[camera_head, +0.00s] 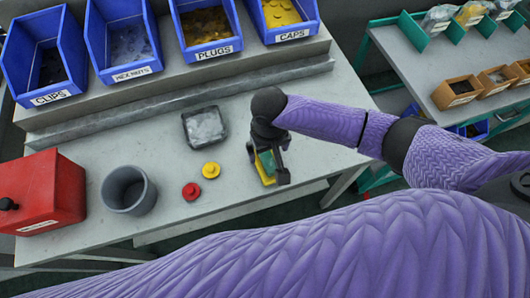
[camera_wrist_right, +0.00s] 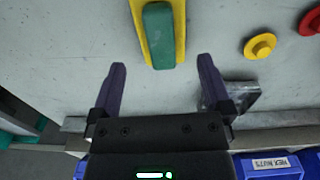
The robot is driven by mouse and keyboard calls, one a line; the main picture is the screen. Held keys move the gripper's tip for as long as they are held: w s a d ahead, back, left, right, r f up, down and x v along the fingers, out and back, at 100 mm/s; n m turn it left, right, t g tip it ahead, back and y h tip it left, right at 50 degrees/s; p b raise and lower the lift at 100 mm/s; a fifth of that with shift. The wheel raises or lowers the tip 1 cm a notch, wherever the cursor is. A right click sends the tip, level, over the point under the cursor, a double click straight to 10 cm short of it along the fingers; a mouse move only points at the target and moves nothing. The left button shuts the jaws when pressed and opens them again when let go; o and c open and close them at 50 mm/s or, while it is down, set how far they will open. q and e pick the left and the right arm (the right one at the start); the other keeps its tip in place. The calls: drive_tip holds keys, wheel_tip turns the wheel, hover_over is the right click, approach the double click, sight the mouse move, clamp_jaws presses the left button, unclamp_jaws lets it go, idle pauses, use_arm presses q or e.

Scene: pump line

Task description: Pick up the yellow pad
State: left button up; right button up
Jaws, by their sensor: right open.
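The yellow pad (camera_wrist_right: 181,27) lies on the grey bench in the right wrist view, cut off by the top edge. A green block (camera_wrist_right: 159,36) lies on it and covers its middle. In the head view, the yellow pad (camera_head: 260,174) and the green block (camera_head: 268,161) show partly, under my right gripper (camera_head: 269,168), which hides the rest. In the right wrist view, my right gripper (camera_wrist_right: 159,68) is open, its two fingers apart with nothing between them. The pad and block lie beyond the fingertips. My left gripper is not in view.
A yellow knobbed disc (camera_head: 211,170), a red one (camera_head: 191,191), a grey cup (camera_head: 146,196) and a dark-rimmed tray (camera_head: 187,132) stand left of my right gripper. A red box (camera_head: 45,192) is at far left. Blue bins (camera_head: 126,73) line the back.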

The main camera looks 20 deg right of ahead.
sight(269, 162)
drive_tip(key=f+b, duration=0.1)
drive_tip(key=f, duration=0.3)
drive_tip(key=f+b, duration=0.1)
drive_tip(key=f, duration=0.2)
drive_tip(key=shift+s+b, duration=0.35)
drive_tip(key=shift+s, duration=0.05)
drive_tip(key=shift+r, duration=0.15)
drive_tip(key=c, duration=1)
wheel_tip(269, 162, up, 10)
drive_tip(key=p, duration=0.4)
drive_tip(key=shift+f+p, duration=0.25)
drive_tip(key=shift+p, duration=0.1)
drive_tip(key=shift+r, duration=0.3)
